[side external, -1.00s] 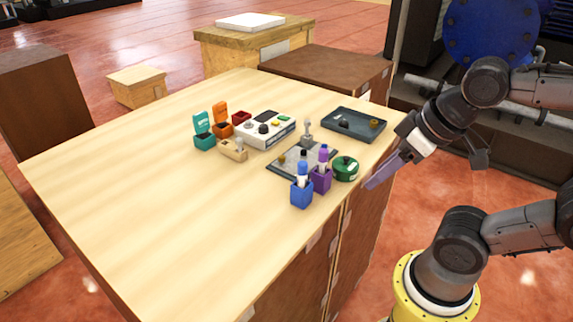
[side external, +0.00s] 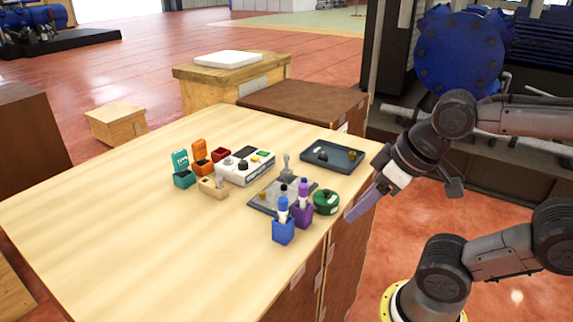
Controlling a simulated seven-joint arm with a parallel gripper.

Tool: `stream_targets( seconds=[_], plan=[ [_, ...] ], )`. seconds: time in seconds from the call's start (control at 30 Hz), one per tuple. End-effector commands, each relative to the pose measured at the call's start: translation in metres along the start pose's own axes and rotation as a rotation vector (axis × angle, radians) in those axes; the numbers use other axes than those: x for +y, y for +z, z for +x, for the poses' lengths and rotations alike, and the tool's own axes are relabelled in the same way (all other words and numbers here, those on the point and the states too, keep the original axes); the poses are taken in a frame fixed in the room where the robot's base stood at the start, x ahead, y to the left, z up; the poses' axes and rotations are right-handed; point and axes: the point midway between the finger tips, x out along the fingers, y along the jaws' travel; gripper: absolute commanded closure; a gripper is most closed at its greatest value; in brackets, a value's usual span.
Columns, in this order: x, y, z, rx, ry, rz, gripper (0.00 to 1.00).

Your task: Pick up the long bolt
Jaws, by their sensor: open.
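I cannot make out the long bolt for sure at this size. Small metal pieces stand in a light wooden block (side external: 212,187), and small dark and brass-coloured parts lie in a dark tray (side external: 345,164); which of them, if any, is the long bolt I cannot tell. My gripper (side external: 352,215) is at the table's right edge, pointing down and left, beside the round green container (side external: 326,202). It is open, and I see nothing held in it.
A grey plate with an upright post (side external: 287,168) stands behind blue (side external: 283,231) and purple (side external: 302,216) bottle holders. Teal (side external: 184,178) and orange (side external: 202,163) open boxes and a white control box (side external: 245,170) stand farther left. The table's (side external: 130,240) left and front are clear.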

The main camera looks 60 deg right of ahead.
Motion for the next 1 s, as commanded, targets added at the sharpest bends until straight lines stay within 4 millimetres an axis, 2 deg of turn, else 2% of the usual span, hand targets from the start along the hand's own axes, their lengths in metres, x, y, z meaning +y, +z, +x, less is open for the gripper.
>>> stream_targets(
  seconds=[0.57, 0.7, 0.87, 1.0],
  plan=[
    [0.0, 0.0, 0.0, 0.0, 0.0, 0.004, 0.51],
    [0.0, 0.003, -0.006, -0.029, 0.001, 0.079, 0.51],
    [0.001, -0.033, -0.037, -0.039, 0.008, 0.209, 0.51],
    [0.009, -0.079, -0.057, -0.085, 0.032, 0.347, 0.51]
  ],
)
